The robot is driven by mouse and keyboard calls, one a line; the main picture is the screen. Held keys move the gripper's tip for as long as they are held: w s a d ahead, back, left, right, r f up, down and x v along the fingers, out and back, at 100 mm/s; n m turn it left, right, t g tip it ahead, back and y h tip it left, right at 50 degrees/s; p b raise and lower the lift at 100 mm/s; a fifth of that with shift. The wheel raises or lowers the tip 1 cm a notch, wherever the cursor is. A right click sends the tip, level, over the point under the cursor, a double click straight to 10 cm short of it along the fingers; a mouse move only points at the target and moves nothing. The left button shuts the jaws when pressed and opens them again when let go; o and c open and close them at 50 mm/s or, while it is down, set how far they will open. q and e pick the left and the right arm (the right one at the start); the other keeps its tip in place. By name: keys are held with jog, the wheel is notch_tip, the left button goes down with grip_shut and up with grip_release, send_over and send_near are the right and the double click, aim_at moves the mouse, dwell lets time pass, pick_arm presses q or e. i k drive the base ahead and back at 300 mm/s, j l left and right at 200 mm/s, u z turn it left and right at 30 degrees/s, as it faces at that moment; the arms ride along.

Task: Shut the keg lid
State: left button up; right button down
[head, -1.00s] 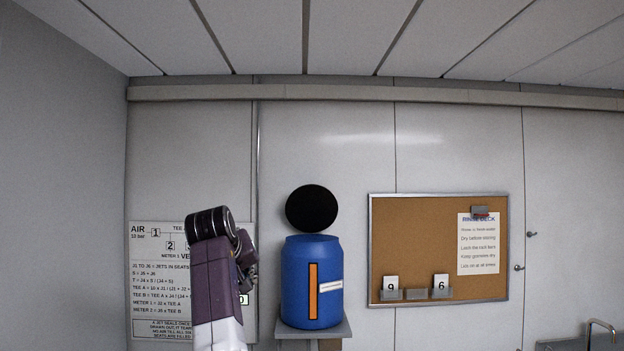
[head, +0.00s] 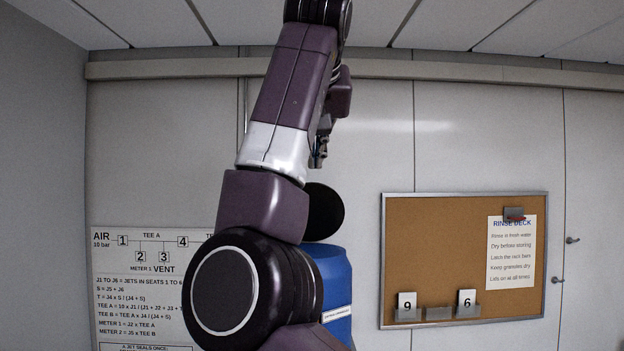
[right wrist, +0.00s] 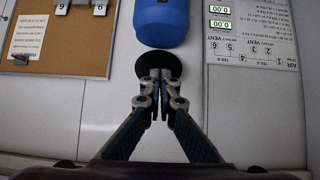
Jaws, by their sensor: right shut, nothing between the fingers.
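The blue keg (head: 337,290) stands by the back wall, its left side hidden behind my right arm in the head view. Its black round lid (head: 325,212) is open, standing up above the keg top. My right gripper (head: 319,158) is shut and empty, up above the lid in the head view, small and partly covered by my arm. In the right wrist view, which is upside down, the shut fingertips (right wrist: 160,76) overlap the dark lid (right wrist: 181,64), with the keg (right wrist: 162,22) beyond. I cannot tell whether they touch the lid. My left gripper is out of view.
A cork board (head: 440,262) with number cards and a rinse notice hangs on the wall to the right. A printed air panel (head: 140,285) is on the left. The wrist view also shows meter displays (right wrist: 220,16) near the keg. The wall between keg and board is clear.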

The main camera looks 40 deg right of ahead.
aim_at(326, 213)
jog(key=i+l, duration=0.85)
jog(key=l, duration=0.25)
